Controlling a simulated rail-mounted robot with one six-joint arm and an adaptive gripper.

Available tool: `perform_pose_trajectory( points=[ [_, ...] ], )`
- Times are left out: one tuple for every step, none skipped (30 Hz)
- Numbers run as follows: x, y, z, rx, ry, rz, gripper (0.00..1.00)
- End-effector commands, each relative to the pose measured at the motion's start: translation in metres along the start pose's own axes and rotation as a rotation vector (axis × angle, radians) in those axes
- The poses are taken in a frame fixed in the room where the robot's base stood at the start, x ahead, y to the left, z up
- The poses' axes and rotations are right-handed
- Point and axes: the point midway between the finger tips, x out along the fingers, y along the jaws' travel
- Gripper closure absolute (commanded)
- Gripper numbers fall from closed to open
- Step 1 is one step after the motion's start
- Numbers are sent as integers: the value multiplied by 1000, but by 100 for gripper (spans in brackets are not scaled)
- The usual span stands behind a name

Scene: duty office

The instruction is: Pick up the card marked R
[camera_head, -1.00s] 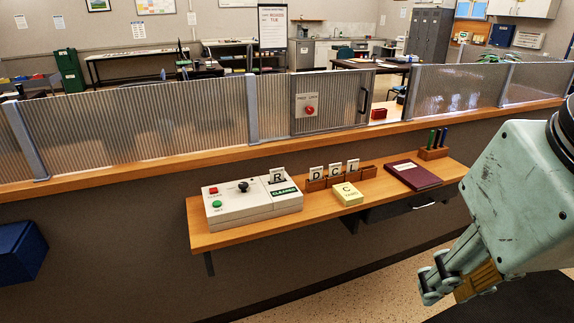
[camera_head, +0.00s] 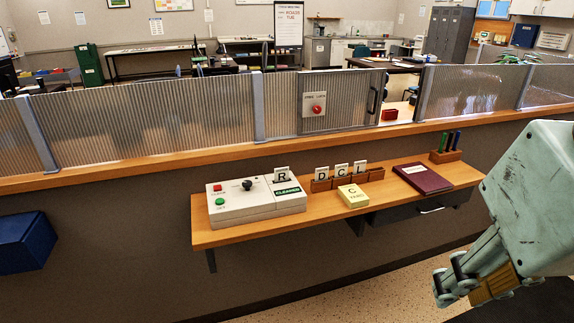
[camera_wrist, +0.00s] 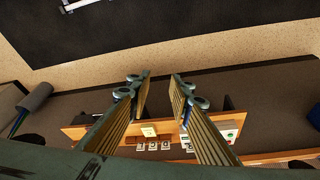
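The card marked R (camera_head: 282,174) stands upright at the back of a pale control box (camera_head: 240,202) with a red button, a green button, a black knob and a green label reading CLEARED. Cards D, C and L (camera_head: 341,170) stand in a wooden rack (camera_head: 320,185) to its right. My gripper (camera_head: 453,285) is at the lower right, in front of the shelf and well away from the R card. In the wrist view my gripper (camera_wrist: 160,88) is open and empty, its fingers spread, with the shelf beyond.
The wooden shelf (camera_head: 225,239) also holds a yellow block marked C (camera_head: 353,196), a dark red book (camera_head: 423,178) and a pen holder (camera_head: 446,156). A counter with ribbed screens (camera_head: 160,120) rises behind it. A blue box (camera_head: 27,242) is at left.

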Motion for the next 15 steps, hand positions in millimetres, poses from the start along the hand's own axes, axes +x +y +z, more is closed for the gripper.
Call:
perform_pose_trajectory(
  points=[
    [-1, 0, -2, 2, -1, 0, 81],
    [-2, 0, -4, 4, -2, 0, 81],
    [-3, -1, -6, 7, -2, -1, 81],
    [-4, -1, -9, 10, -3, -1, 81],
    [-5, -1, -12, 14, -4, -1, 81],
    [-6, -2, -16, 21, -7, -2, 81],
    [-7, -2, -19, 26, -9, -2, 81],
    [-8, -2, -23, 32, -11, -3, 81],
    [-10, -3, -29, 40, -13, -3, 81],
    [-12, -4, -34, 47, -15, -4, 81],
    [-13, -4, -39, 56, -18, -4, 81],
    [-15, -5, -46, 66, -21, -5, 81],
    [-16, -6, -52, 75, -23, -5, 81],
    [-18, -6, -58, 84, -26, -5, 81],
    [-19, -7, -66, 96, -30, -6, 81]
  ],
)
